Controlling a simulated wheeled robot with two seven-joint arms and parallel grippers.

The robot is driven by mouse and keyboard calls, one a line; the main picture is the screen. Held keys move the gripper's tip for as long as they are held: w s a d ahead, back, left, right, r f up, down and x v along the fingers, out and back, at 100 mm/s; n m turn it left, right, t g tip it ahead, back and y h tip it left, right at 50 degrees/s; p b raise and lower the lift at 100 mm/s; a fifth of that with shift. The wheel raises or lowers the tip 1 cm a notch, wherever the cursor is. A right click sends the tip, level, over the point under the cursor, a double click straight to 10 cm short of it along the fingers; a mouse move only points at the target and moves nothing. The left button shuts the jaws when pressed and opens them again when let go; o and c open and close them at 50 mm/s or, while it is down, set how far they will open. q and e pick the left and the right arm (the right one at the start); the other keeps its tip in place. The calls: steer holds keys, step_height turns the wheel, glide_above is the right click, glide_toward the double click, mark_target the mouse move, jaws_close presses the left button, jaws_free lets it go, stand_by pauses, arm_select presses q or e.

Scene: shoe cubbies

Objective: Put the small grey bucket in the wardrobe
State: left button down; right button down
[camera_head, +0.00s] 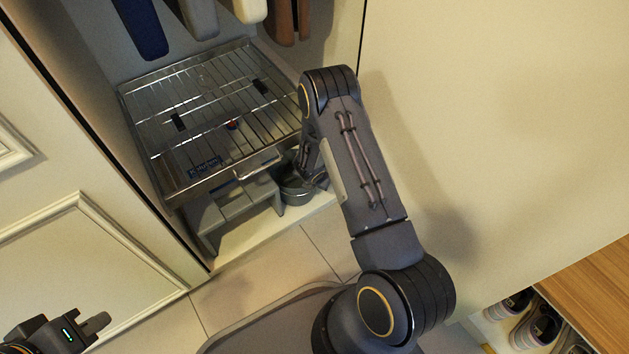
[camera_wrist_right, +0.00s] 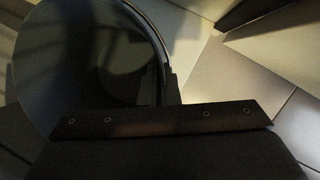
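The small grey bucket (camera_head: 299,192) is low inside the open wardrobe (camera_head: 285,228), near its right side wall and partly hidden by my right arm. It also fills the left of the right wrist view (camera_wrist_right: 85,60), where I look into its round mouth. My right gripper (camera_wrist_right: 160,88) has its fingers close on either side of the bucket's rim and appears shut on it. In the head view the right fingertips are mostly hidden. I cannot tell if the bucket's base touches the wardrobe floor. My left gripper (camera_head: 97,323) is at the lower left, away from everything; its finger gap is not clear.
A pull-out wire rack (camera_head: 205,120) sits above the bucket, with a grey step-like stand (camera_head: 238,205) to its left. Clothes (camera_head: 200,15) hang above. A panelled door (camera_head: 70,240) stands at left. Shoes (camera_head: 535,325) sit in a wooden-topped cubby (camera_head: 595,290) at lower right.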

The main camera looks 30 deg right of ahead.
steer(key=c, duration=1.7)
jaws_free()
steer(key=shift+r+p, duration=0.15)
steer(key=shift+p, duration=0.15)
steer(key=p+v, duration=0.3)
steer(key=v, duration=0.9)
steer(key=shift+p, duration=0.4)
